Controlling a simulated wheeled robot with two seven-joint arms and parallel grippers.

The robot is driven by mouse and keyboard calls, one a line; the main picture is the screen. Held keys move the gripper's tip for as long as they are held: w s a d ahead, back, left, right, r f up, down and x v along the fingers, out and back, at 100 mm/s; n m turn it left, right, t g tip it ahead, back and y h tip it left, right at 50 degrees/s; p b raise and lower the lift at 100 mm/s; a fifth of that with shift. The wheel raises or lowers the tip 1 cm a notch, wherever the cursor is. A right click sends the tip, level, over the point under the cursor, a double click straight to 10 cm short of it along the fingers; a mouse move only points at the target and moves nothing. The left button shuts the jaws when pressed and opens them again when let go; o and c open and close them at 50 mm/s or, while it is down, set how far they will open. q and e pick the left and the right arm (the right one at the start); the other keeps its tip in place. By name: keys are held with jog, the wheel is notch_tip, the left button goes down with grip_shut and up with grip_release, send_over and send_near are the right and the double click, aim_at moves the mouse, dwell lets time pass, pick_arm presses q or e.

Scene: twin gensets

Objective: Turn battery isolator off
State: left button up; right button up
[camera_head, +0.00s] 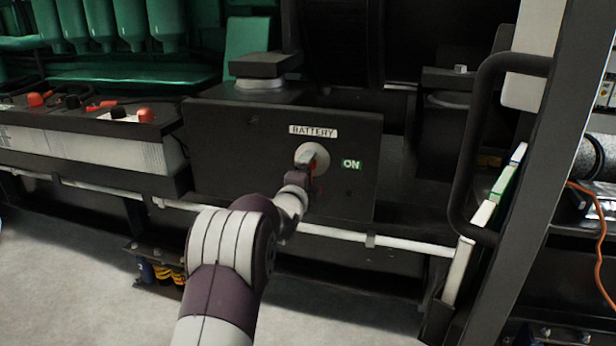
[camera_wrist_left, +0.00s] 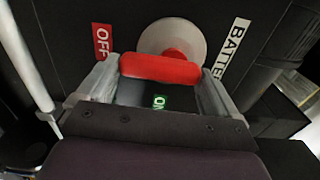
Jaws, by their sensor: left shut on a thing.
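The battery isolator is a round pale disc (camera_head: 303,153) with a red handle (camera_wrist_left: 160,68), on a dark panel (camera_head: 225,150) under a white BATTERY label (camera_head: 313,131). In the head view the gripper partly covers the handle, whose bar looks roughly upright there. My right gripper is not in view.
Batteries with red and black terminals (camera_head: 85,145) stand left of the panel. A white pipe (camera_head: 400,244) runs below the panel. A black looped handle (camera_head: 470,150) and a dark post (camera_head: 540,170) stand at the right. The floor (camera_head: 90,270) at lower left is clear.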

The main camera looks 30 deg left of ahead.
pick_arm(q)
jog(key=shift+r, duration=0.25)
jog(key=o, duration=0.7)
jog(key=p+v, duration=0.4)
jog(key=v, duration=0.8)
jog(key=shift+s+f+p, duration=0.2)
jog(key=shift+s+p, duration=0.15)
jog(key=shift+s, duration=0.05)
